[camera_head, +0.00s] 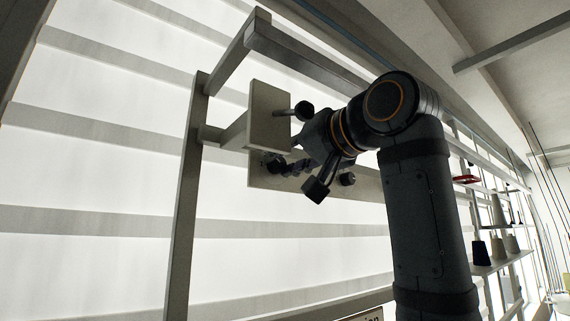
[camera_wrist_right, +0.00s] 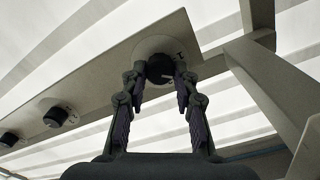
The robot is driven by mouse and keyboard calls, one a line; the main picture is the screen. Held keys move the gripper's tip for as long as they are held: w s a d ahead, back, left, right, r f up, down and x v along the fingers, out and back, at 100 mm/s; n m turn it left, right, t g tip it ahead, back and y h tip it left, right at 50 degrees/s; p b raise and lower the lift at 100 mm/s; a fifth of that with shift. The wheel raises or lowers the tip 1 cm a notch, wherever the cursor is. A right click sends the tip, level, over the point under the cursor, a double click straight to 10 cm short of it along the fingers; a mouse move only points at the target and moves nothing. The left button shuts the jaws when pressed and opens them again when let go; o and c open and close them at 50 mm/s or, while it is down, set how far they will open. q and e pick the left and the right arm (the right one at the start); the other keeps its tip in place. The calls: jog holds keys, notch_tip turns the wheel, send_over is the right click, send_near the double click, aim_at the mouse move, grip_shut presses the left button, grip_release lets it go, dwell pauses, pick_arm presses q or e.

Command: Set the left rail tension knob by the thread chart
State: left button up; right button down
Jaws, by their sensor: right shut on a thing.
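My right gripper (camera_wrist_right: 160,90) is shut on a dark round knob (camera_wrist_right: 160,67) on a pale rail (camera_wrist_right: 115,68), with one finger on each side. A pale round dial plate with a dark mark shows behind the knob. The fingers hide part of the knob, and I cannot read its setting. In the head view my right gripper (camera_head: 283,166) reaches the rail (camera_head: 368,183) from the right, in front of the frame. No thread chart can be made out. My left gripper is not in view.
Two more dark knobs (camera_wrist_right: 56,115) (camera_wrist_right: 9,139) sit farther left on the rail. An upright plate (camera_head: 269,115) and a grey post (camera_head: 186,200) stand close to the gripper. Shelves with thread cones (camera_head: 480,252) stand at the right. A partly hidden sign (camera_head: 372,315) shows at the bottom.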

jog(key=shift+m, duration=0.5)
jog(key=c, duration=1)
grip_release()
jog(key=shift+d, duration=0.1)
jog(key=shift+s+d, duration=0.1)
jog(key=shift+s, duration=0.1)
jog(key=v, duration=1.1)
jog(key=shift+s+d, duration=0.2)
